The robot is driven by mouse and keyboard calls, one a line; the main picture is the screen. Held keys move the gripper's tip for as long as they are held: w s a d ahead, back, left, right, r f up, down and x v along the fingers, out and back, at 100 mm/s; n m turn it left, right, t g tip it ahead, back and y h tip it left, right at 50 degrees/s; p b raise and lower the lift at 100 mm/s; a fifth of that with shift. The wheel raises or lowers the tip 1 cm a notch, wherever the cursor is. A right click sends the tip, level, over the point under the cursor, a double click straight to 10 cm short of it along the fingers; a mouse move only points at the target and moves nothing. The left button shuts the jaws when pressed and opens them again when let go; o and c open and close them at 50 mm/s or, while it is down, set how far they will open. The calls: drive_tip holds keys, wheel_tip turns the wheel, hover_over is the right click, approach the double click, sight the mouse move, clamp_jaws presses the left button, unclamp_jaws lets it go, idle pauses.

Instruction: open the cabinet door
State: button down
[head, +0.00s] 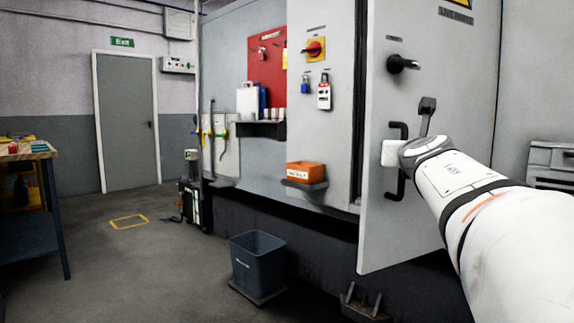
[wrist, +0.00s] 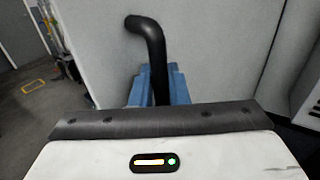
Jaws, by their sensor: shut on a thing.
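The grey cabinet door (head: 425,110) stands partly open in the head view, its left edge swung out from the frame with a dark gap beside it. It bears a black bar handle (head: 401,190) and a black rotary knob (head: 402,63) higher up. My gripper (wrist: 154,88) is shut on the handle; its blue fingers sit on both sides of the black bar (wrist: 150,32) in the wrist view. In the head view my wrist hides the handle's middle, and the fingertips are hard to make out.
Left of the door are a red-and-yellow switch (head: 314,49), padlocks and an orange bin (head: 306,173) on a small shelf. A dark waste bin (head: 257,262) stands on the floor below. A workbench (head: 28,156) is far left.

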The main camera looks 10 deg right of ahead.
drive_tip(key=shift+s+d+f, duration=0.15)
drive_tip(key=shift+d, duration=0.15)
drive_tip(key=shift+a, duration=0.15)
drive_tip(key=c, duration=1.6)
unclamp_jaws()
drive_tip(key=shift+o, duration=0.6)
drive_tip(key=shift+a, duration=0.1)
